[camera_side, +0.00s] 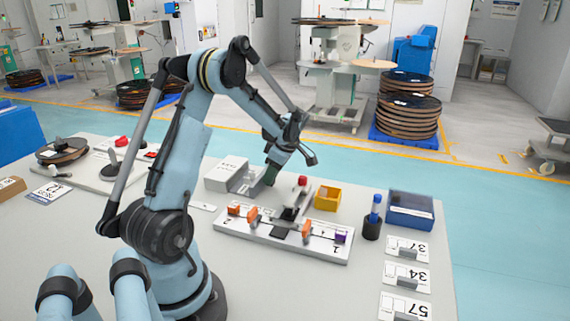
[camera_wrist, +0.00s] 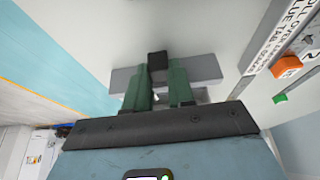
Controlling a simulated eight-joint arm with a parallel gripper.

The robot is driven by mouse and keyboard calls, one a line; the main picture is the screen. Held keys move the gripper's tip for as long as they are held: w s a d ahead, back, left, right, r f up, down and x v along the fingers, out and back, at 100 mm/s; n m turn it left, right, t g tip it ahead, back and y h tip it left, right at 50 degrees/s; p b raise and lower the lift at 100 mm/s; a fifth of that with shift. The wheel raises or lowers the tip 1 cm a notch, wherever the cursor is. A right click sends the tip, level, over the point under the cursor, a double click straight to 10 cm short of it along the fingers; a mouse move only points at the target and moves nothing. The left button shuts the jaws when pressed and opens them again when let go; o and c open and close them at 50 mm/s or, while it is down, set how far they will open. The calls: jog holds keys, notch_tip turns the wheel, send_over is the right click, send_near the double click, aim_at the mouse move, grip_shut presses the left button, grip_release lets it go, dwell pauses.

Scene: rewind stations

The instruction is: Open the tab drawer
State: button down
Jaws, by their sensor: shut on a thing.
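The tab drawer unit (camera_side: 226,170) is a pale grey box on the table, just left of my gripper in the side view. A lower grey part, seemingly the drawer (camera_side: 246,184), sticks out toward my gripper; how far it is out is hard to tell. My gripper (camera_side: 270,174) points down at it with dark green fingers. In the wrist view my gripper (camera_wrist: 159,78) has its fingers on either side of a small dark handle (camera_wrist: 157,61), in front of a grey drawer front (camera_wrist: 205,67). The fingers are shut on the handle.
A white station board (camera_side: 262,236) with orange clips lies in front. A yellow bin (camera_side: 328,198), a dark pen cup (camera_side: 372,229) and a blue box (camera_side: 409,209) stand to the right. Number cards (camera_side: 405,277) lie at the right edge. A reel (camera_side: 62,151) is at the left.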

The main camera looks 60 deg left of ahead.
jog(key=c, duration=1)
grip_release()
jog(key=shift+o, duration=0.2)
jog(key=shift+r, duration=0.1)
jog(key=v, duration=1.2)
jog(key=shift+d, duration=0.1)
jog(key=s+d+m+t+h, duration=0.1)
jog(key=d+m+t, duration=0.4)
jog(key=d+m, duration=0.8)
jog(key=s+d+m+t+h, duration=0.2)
jog(key=s+d+m+t, duration=0.2)
jog(key=d+m, duration=1)
jog(key=shift+d+r+t, duration=0.3)
jog(key=shift+d+t, duration=0.35)
jog(key=shift+t, duration=0.05)
